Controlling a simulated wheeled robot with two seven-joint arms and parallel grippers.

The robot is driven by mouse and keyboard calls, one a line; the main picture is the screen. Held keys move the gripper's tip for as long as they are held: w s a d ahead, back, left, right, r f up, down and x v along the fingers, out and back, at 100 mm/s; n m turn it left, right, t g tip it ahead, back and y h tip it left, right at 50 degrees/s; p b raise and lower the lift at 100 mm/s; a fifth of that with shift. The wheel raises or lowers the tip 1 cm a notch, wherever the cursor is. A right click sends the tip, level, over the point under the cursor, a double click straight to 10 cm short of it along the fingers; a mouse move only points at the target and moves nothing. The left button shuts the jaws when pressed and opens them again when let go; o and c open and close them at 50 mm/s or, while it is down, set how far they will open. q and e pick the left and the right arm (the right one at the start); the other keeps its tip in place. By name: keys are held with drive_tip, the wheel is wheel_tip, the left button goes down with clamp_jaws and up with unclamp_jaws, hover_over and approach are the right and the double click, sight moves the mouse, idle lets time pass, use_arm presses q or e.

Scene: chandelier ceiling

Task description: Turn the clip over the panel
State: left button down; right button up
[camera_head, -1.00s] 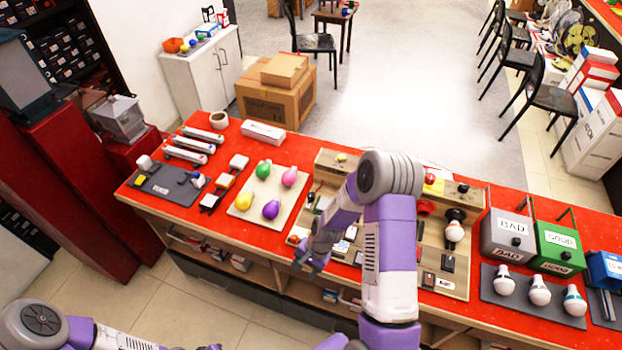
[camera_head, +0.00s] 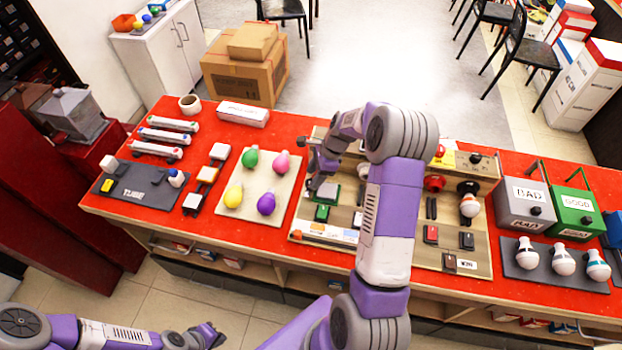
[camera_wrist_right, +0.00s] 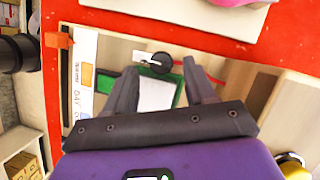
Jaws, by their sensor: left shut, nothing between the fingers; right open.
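A pale panel (camera_wrist_right: 157,95) in a green frame lies on the wooden test board (camera_wrist_right: 225,65). A dark round knob with a light metal tab, which looks like the clip (camera_wrist_right: 158,62), sits at the panel's far edge in the right wrist view. My right gripper (camera_wrist_right: 162,78) is open, with its fingers either side of the panel and the clip just beyond the tips; contact cannot be told. In the head view the panel (camera_head: 328,191) is partly covered by my right gripper (camera_head: 314,172), and the clip is not clear. My left gripper (camera_head: 216,336) is shut and empty, low in front of the table.
A beige board with coloured bulbs (camera_head: 258,181) lies left of the test board. Switches, a red button and a bulb (camera_head: 469,206) stand on its right half. BAD (camera_head: 525,205) and GOOD (camera_head: 575,215) boxes stand at the right on the red table.

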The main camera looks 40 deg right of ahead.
drive_tip(key=shift+x, duration=1.2)
drive_tip(key=shift+w, duration=0.1)
clamp_jaws()
